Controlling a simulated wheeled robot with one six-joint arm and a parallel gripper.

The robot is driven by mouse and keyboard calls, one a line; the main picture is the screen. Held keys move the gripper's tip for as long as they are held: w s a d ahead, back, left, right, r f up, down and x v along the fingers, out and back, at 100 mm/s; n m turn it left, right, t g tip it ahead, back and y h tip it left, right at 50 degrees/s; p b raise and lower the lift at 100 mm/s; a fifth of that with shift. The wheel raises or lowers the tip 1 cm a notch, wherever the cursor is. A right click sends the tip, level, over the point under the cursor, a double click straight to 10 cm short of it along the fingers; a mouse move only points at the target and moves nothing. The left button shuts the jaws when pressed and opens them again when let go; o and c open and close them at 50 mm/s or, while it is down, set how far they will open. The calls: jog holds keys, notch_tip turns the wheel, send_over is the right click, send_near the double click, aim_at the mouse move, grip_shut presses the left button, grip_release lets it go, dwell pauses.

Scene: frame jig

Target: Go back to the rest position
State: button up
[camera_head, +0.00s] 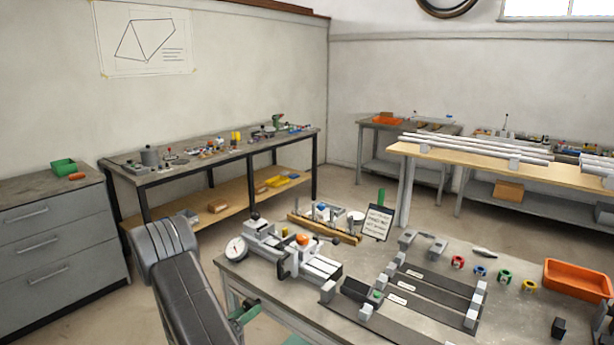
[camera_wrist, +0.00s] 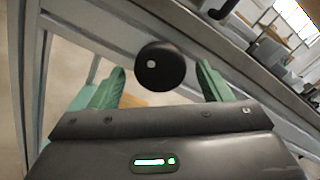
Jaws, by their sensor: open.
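My arm (camera_head: 178,270) reaches in from the lower left in the head view. My gripper (camera_head: 268,322) has green fingers that show low beside the near-left side of the work table (camera_head: 405,251), partly cut off by the frame. In the wrist view my gripper (camera_wrist: 160,67) is open, with its two green fingers well apart. A round black knob-like thing (camera_wrist: 152,76) with a pale spot shows between and beyond the fingertips. I cannot tell what it belongs to or whether it touches them. I see nothing held.
The table carries a grey clamp fixture (camera_head: 300,262), a dial gauge (camera_head: 236,249), dark rails (camera_head: 430,288), several coloured rings (camera_head: 480,272) and an orange tray (camera_head: 577,279). Grey drawers (camera_head: 60,235) stand left. Open floor (camera_head: 180,300) lies between them and the table.

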jog(key=m, duration=0.4)
jog(key=shift+m, duration=0.3)
dwell(0.4)
